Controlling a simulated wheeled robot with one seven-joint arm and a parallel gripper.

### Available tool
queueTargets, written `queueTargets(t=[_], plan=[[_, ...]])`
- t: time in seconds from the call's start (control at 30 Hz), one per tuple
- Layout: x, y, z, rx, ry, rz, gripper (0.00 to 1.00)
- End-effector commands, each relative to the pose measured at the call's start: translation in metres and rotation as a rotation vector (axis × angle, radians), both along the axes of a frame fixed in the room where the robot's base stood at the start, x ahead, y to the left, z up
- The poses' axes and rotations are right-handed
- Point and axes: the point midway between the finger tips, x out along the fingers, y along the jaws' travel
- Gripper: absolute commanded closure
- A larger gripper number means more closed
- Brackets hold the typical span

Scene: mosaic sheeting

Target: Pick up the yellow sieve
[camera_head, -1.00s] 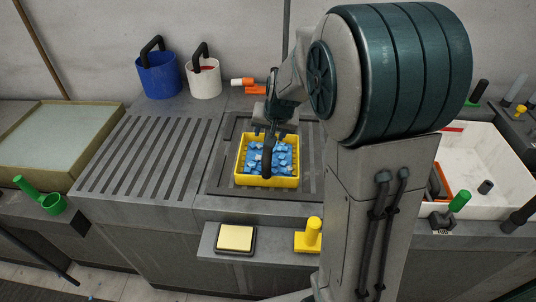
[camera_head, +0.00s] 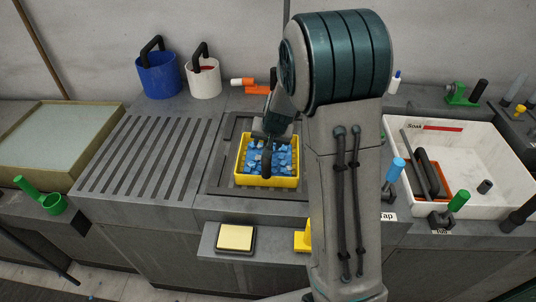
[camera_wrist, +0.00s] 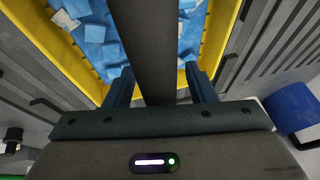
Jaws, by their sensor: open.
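The yellow sieve (camera_head: 267,181) is a rectangular yellow tray full of blue tiles (camera_head: 284,158). It sits on the dark grate in the middle of the counter. A dark handle bar (camera_head: 266,162) arches over it; the bar also runs up the middle of the wrist view (camera_wrist: 146,40). My gripper (camera_wrist: 161,80) is open in the wrist view, with one finger on each side of the bar and gaps showing. In the head view my gripper (camera_head: 268,138) is just above the sieve's far part, and its fingertips are hard to make out.
A blue bucket (camera_head: 159,76) and a white bucket (camera_head: 204,79) stand behind at left. A white basin (camera_head: 482,160) is at right. A black-rimmed pad (camera_head: 236,238) and a yellow block (camera_head: 301,241) lie on the front ledge. The slatted drainboard (camera_head: 140,160) is clear.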

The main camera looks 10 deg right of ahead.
Motion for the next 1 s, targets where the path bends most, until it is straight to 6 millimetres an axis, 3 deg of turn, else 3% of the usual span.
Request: queueTargets(t=[0.97,1.0], plan=[[-0.0002,0.0000,-0.0044,0.000,0.000,0.000,0.50],[-0.0002,0.0000,-0.0044,0.000,0.000,0.000,0.61]])
